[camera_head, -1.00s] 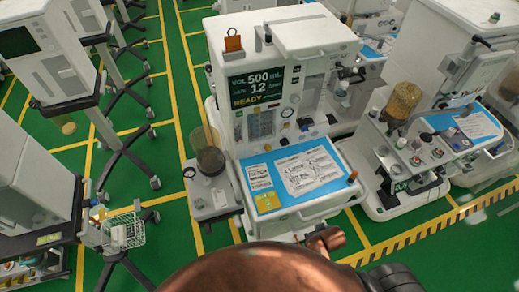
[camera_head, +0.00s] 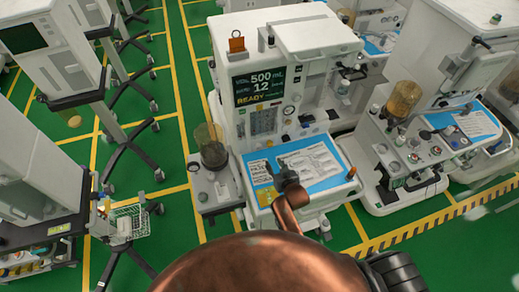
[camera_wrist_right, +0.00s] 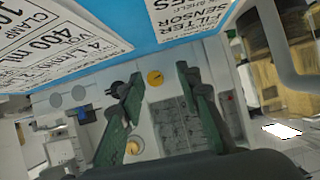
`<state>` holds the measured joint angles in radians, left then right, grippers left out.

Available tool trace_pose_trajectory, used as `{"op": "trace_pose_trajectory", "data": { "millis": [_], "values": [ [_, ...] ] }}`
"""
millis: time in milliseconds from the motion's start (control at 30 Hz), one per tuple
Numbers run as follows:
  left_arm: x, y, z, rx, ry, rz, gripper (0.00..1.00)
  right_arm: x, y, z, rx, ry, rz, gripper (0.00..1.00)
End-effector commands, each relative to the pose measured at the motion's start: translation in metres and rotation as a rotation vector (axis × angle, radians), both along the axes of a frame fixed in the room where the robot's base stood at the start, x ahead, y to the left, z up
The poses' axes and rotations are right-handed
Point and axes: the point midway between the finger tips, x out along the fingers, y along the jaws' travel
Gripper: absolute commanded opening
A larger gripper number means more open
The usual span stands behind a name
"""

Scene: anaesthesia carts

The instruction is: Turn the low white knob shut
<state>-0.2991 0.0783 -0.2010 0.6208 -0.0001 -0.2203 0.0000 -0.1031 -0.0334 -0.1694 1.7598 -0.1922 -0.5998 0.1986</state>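The anaesthesia machine in the middle (camera_head: 300,75) has a white front with several small knobs beside its flow panel. In the right wrist view, seen upside down, a round yellow knob (camera_wrist_right: 155,78) and a cream knob (camera_wrist_right: 133,147) show on this front. I cannot tell which one is the low white knob, or how far it is turned. My right gripper (camera_head: 287,175) is over the machine's blue work surface (camera_head: 325,165), apart from the front. In the wrist view its two green fingers (camera_wrist_right: 163,105) are spread with nothing held between them. My left gripper is not in view.
A glass canister (camera_head: 211,147) stands at the machine's left side. Another machine (camera_head: 425,150) stands to the right.

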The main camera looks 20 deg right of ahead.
Motion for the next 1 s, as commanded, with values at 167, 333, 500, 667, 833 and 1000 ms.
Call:
{"op": "trace_pose_trajectory", "data": {
  "millis": [167, 333, 500, 667, 833, 1000],
  "values": [
    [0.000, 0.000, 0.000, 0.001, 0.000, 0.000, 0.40, 0.036, 0.030, 0.012, 0.022, -0.096, 0.036, 0.32],
    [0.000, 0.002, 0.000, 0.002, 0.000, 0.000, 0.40, 0.055, 0.034, 0.009, 0.026, -0.111, 0.041, 0.32],
    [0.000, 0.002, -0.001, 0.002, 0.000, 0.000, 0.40, 0.080, 0.037, -0.001, 0.025, -0.110, 0.041, 0.32],
    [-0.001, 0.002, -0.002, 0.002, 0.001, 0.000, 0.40, 0.099, 0.039, -0.010, 0.025, -0.109, 0.041, 0.32],
    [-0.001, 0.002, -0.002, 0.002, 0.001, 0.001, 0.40, 0.109, 0.039, -0.014, 0.025, -0.108, 0.040, 0.32],
    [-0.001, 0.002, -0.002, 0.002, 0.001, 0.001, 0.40, 0.110, 0.039, -0.015, 0.025, -0.108, 0.040, 0.32]
  ]
}}
